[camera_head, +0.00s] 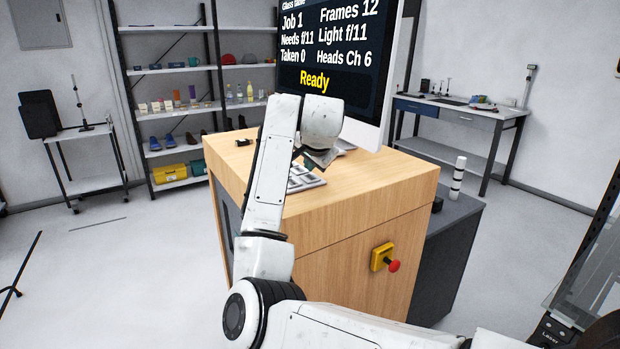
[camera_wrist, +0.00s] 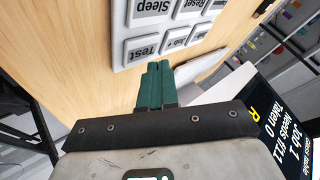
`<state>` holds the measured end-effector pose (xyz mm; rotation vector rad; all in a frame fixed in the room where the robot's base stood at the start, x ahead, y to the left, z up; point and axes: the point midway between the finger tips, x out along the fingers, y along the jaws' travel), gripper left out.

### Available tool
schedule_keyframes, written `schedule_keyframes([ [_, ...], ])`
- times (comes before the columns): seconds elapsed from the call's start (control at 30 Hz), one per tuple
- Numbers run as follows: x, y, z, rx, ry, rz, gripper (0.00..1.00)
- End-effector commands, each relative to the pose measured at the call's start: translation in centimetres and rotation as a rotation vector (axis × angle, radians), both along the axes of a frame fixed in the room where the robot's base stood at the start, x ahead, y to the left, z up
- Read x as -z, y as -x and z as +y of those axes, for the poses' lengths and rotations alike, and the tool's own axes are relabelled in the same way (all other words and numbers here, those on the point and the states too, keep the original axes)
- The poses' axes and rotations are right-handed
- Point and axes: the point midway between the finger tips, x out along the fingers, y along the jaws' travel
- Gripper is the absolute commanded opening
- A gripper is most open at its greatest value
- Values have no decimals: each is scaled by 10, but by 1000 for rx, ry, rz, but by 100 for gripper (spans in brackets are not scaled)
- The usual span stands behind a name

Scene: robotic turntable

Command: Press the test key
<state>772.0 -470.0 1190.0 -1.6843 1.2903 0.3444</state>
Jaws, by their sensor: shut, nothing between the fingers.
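The test key (camera_wrist: 142,48) is a pale square key labelled "Test", upside down in the wrist view. It sits at the corner of a grey key panel nearest my fingers. My gripper (camera_wrist: 155,68) is shut, its two green fingers together and empty. Its tips appear just below the Test key in the wrist view; I cannot tell whether they touch the panel. In the head view the key panel (camera_head: 304,180) lies on the wooden desk (camera_head: 370,185), partly hidden by my arm. The monitor (camera_head: 330,45) reads "Job 1", "Taken 0" and "Ready".
Other keys labelled Job (camera_wrist: 180,40), Reset (camera_wrist: 190,8) and Sleep (camera_wrist: 150,6) lie close to the Test key. A red stop button (camera_head: 393,266) on a yellow box sits on the desk's front. The monitor stands close beside my gripper (camera_wrist: 285,125).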

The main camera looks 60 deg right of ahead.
Motion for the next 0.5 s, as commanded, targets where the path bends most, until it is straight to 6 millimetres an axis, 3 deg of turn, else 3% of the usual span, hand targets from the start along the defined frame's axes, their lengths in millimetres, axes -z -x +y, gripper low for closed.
schedule_keyframes([
  [0.5,8,0,0,1,0,1,0],
])
